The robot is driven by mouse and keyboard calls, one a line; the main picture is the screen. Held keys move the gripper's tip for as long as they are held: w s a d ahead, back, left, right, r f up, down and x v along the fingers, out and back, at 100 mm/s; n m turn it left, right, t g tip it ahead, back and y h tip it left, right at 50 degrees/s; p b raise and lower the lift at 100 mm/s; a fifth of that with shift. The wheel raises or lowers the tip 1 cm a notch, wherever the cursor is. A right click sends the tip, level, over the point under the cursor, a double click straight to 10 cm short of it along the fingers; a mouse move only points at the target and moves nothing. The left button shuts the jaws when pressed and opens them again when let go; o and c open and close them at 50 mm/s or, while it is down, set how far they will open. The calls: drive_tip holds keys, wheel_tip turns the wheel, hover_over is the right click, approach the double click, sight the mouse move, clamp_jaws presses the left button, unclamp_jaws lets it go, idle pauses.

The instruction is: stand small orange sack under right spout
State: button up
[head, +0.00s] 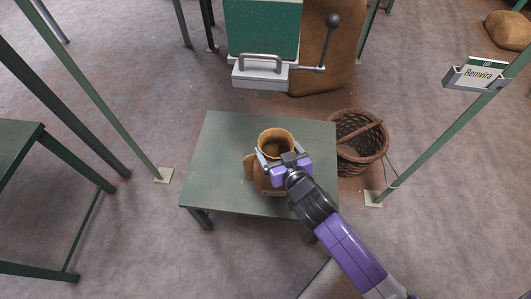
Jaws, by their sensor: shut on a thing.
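A small orange-brown sack (276,139) with an open round mouth is upright over the green table (225,140). My gripper (279,155) is shut on the sack near its rim, from the front right. The gripper hides part of the sack's front. I cannot tell whether the sack's base touches the table. A green hopper (263,27) with a grey metal spout block (260,76) and handle is at the top centre, beyond the table's far edge. The sack is nearer to me than this block. No other spout is in view.
A wicker basket (360,165) stands against the table's right side. A lever with a dark knob (333,20) sticks out right of the hopper. Green posts rise left and right, the right one with a "Bemvira" sign (478,75). The table's left part is clear.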

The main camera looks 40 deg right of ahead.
drive_tip(key=shift+s+d+f+m+h+b, duration=0.2)
drive_tip(key=shift+d+b, duration=0.1)
drive_tip(key=shift+d, duration=0.2)
drive_tip(key=shift+s+d+f+m+h+b, duration=0.1)
drive_tip(key=shift+d+f+m+h+b, duration=0.15)
drive_tip(key=shift+d, duration=0.2)
drive_tip(key=shift+w+d+r, duration=0.15)
drive_tip(key=shift+w+d, duration=0.05)
drive_tip(key=shift+d, duration=0.05)
drive_tip(key=w+d, duration=0.4)
drive_tip(key=w, duration=0.3)
drive_tip(key=w+d+f, duration=0.1)
drive_tip(key=w+d, duration=0.3)
drive_tip(key=w, duration=0.4)
drive_tip(key=shift+w+d+f, duration=0.15)
drive_tip(key=shift+d+f, duration=0.05)
drive_tip(key=shift+d, duration=0.05)
drive_tip(key=shift+f, duration=0.2)
drive_tip(key=o, duration=1.8)
drive_tip(key=shift+c, duration=0.2)
